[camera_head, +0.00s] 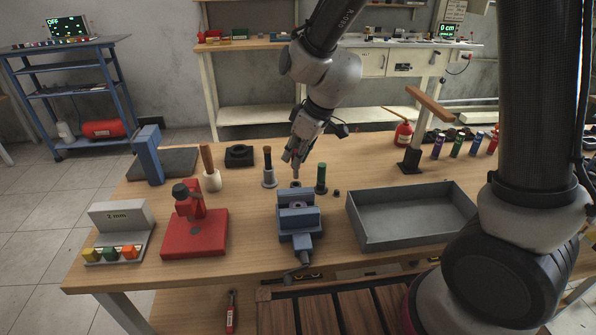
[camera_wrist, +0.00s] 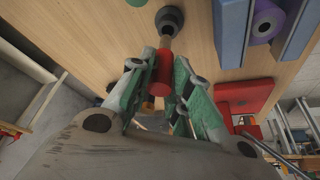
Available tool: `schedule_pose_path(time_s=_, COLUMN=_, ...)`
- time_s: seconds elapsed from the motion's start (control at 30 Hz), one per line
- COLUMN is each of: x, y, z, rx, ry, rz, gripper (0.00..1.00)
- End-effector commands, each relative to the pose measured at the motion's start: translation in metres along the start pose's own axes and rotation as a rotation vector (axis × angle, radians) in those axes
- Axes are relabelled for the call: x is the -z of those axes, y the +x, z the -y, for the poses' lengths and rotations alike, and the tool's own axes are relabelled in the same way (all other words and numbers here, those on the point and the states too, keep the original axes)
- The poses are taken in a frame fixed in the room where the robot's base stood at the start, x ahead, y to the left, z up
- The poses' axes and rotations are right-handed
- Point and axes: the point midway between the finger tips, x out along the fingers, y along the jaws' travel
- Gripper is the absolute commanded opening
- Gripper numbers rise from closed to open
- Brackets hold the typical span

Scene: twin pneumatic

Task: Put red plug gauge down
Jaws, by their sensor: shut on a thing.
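My gripper (camera_wrist: 163,75) is shut on the red plug gauge (camera_wrist: 163,72), whose red handle lies between the green-sided fingers in the wrist view. A lighter shaft runs from the handle toward a small dark grey round holder (camera_wrist: 169,18). The shaft's end appears to meet the holder; I cannot tell whether it is inside it. In the head view my gripper (camera_head: 292,158) points down just behind the blue vise (camera_head: 299,220), above the holder (camera_head: 296,184). The red handle is mostly hidden there.
A green-topped gauge (camera_head: 321,178) stands close right, and a brown-topped piece (camera_head: 268,168) close left. A purple ring (camera_wrist: 266,20) sits between the vise jaws. A grey tray (camera_head: 365,238) lies right, a red press (camera_head: 195,235) left.

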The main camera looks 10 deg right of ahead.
Motion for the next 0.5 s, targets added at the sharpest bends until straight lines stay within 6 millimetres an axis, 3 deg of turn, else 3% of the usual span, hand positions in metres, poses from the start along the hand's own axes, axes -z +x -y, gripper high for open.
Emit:
schedule_pose_path(time_s=0.3, x=-0.015, y=0.038, z=0.000, rx=0.000, ry=0.002, rz=0.001, gripper=0.00)
schedule_pose_path(time_s=0.5, x=-0.017, y=0.042, z=0.000, rx=-0.001, ry=0.000, rz=-0.002, gripper=0.00)
